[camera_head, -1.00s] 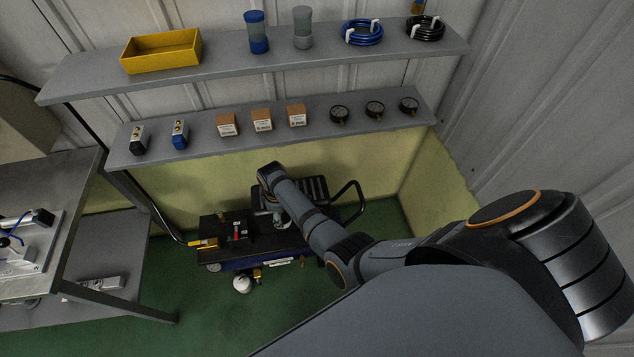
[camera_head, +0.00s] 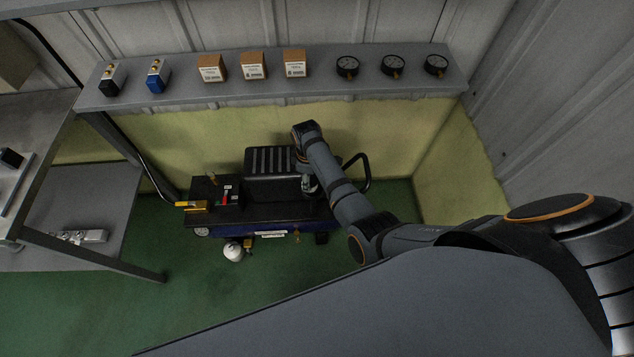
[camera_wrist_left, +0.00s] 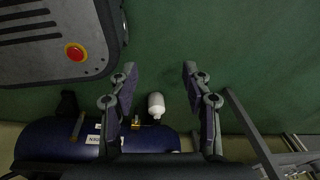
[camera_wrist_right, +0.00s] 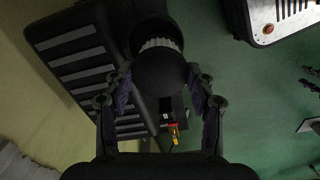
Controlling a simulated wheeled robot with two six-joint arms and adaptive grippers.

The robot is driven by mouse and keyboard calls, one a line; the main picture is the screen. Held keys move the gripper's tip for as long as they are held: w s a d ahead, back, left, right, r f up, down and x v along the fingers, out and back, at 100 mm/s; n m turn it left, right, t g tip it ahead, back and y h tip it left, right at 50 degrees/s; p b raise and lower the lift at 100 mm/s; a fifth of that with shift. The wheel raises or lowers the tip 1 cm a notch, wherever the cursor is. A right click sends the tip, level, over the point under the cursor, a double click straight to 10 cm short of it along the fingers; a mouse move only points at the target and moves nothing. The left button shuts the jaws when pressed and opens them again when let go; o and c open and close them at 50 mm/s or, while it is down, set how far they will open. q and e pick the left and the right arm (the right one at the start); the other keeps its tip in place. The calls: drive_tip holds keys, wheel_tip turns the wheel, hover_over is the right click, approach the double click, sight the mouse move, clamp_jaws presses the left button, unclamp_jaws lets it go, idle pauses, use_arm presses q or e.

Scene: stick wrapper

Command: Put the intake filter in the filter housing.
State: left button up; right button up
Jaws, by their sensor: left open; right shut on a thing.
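My right gripper (camera_wrist_right: 160,88) is shut on the intake filter (camera_wrist_right: 160,72), a dark rounded cap with a pale pleated ring at its far side. A dark round cup, apparently the filter housing (camera_wrist_right: 176,30), lies right behind the pleats beside the finned black cover. I cannot tell whether filter and housing touch. In the head view my right arm reaches down to the compressor (camera_head: 230,213); the filter and housing are hard to make out there. My left gripper (camera_wrist_left: 159,72) is open and empty, above the green floor in front of the compressor tank, as seen in the left wrist view.
A finned black cover (camera_head: 268,160) tops the compressor, with a curved handle (camera_head: 363,172) at its right. A white bulb (camera_head: 233,251) sits at its front. The wall shelf (camera_head: 300,95) holds boxes, gauges and valves. A metal table (camera_head: 80,205) stands left.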

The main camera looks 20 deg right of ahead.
sight(312, 178)
drive_tip(key=shift+d+f, duration=0.1)
drive_tip(key=f+b, duration=0.2)
drive_tip(key=d+f+b, duration=0.1)
drive_tip(key=f+b, duration=0.1)
drive_tip(key=shift+b, duration=0.3)
drive_tip(key=shift+f, duration=0.1)
drive_tip(key=shift+a+r, duration=0.1)
drive_tip(key=shift+r, duration=0.1)
drive_tip(key=shift+f, duration=0.1)
drive_tip(key=o, duration=1.3)
drive_tip(key=shift+c, duration=0.2)
use_arm(q)
drive_tip(key=f, duration=0.2)
drive_tip(key=d+f, duration=0.1)
drive_tip(key=f, duration=0.1)
drive_tip(key=shift+w+f, duration=0.2)
